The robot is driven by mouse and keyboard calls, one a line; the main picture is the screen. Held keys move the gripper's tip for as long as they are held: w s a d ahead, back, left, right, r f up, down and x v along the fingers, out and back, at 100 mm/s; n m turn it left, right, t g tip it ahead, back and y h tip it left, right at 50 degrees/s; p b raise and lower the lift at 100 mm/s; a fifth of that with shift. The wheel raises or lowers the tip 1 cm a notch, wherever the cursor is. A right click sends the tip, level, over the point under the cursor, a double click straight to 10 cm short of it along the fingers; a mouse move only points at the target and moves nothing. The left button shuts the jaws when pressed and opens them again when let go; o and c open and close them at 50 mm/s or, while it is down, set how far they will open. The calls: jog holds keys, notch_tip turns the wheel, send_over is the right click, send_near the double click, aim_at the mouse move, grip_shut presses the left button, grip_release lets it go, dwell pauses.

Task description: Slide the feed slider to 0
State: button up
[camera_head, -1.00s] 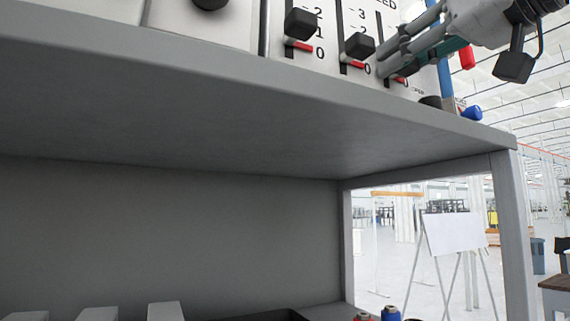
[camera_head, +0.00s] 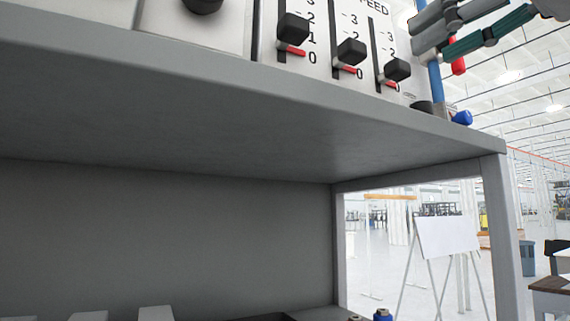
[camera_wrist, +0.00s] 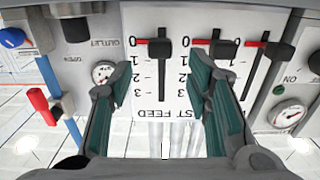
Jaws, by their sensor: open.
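The feed slider (camera_head: 397,70) is the rightmost of three black-knobbed sliders on the white panel in the head view. Its knob is low in its slot, and its red pointer appears level with the 0 mark. In the wrist view, which is upside down, the feed slider (camera_wrist: 159,46) stands at the 0 end of its scale above the "FEED" lettering. My gripper (camera_head: 430,40) is open and empty, up and right of the knob. In the wrist view my gripper (camera_wrist: 152,78) has its teal-padded fingers spread on both sides of the feed scale, with no visible grip on the knob.
The middle slider (camera_head: 351,52) and left slider (camera_head: 293,28) stand beside it. A blue pipe with a red handle (camera_wrist: 38,100) and a blue knob (camera_head: 462,117) are near the panel's edge. The grey shelf edge (camera_head: 250,85) runs below the panel.

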jog(key=shift+v, duration=2.25)
